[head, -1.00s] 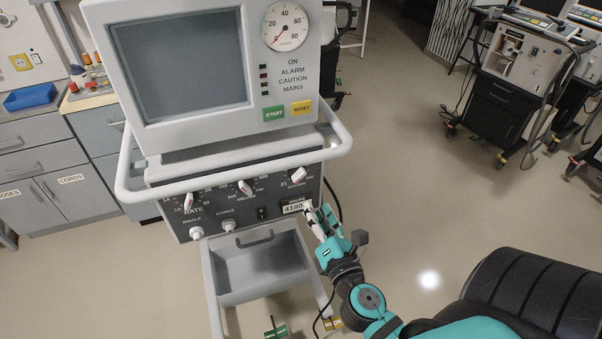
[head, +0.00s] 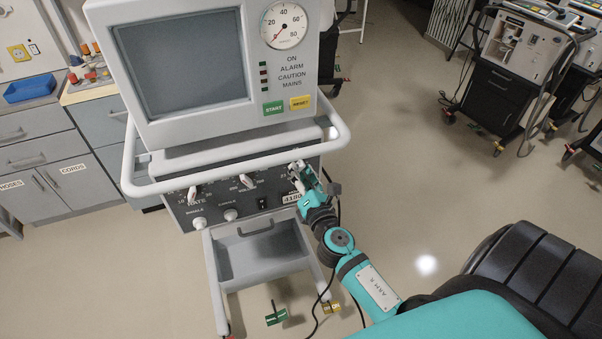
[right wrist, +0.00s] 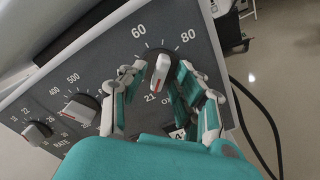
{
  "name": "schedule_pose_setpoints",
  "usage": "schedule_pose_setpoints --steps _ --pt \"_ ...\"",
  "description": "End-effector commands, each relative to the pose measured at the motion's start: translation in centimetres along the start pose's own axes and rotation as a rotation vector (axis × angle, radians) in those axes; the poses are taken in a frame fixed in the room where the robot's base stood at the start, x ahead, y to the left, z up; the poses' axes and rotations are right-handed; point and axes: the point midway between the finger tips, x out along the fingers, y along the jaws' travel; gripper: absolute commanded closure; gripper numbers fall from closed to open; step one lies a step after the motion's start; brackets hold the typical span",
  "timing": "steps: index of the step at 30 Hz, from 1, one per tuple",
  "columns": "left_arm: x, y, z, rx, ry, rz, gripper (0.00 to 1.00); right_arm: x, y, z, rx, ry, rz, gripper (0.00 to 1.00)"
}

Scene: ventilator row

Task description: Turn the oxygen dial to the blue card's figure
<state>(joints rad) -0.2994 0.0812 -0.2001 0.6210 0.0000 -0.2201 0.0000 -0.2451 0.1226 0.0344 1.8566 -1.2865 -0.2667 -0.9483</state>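The oxygen dial (right wrist: 161,68) is a white knob on the dark control panel (right wrist: 95,62). Its red mark is by the 21; 60 and 80 are printed above it. My right gripper (head: 298,174) is at the panel's right end and hides most of this dial in the head view. In the right wrist view its fingers stand apart, one on each side of the knob; I cannot tell whether they touch it. I cannot make out a blue card. My left gripper is not in view.
Two similar knobs, a middle one (right wrist: 83,108) and a rate one (right wrist: 38,133), are left of the dial. A white rail (head: 238,172) runs round the ventilator above the panel. An open grey drawer (head: 262,262) is below. Other ventilators (head: 505,85) stand far right.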

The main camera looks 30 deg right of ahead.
Motion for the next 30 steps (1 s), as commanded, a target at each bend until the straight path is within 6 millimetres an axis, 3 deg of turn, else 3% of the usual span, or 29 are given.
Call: schedule_pose_setpoints --steps 1,6,20,30 --pt "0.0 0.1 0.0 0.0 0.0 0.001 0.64 0.0 0.0 0.0 0.0 0.0 0.0 0.78" --pt "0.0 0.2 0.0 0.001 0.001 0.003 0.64 0.0 0.0 0.0 0.0 0.0 0.0 1.0" --pt "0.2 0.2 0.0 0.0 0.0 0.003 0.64 -0.1 0.0 -0.1 0.045 0.0 -0.001 1.0" --pt "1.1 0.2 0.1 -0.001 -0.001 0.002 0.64 -0.1 -0.1 -0.1 0.273 -0.001 0.0 1.0"
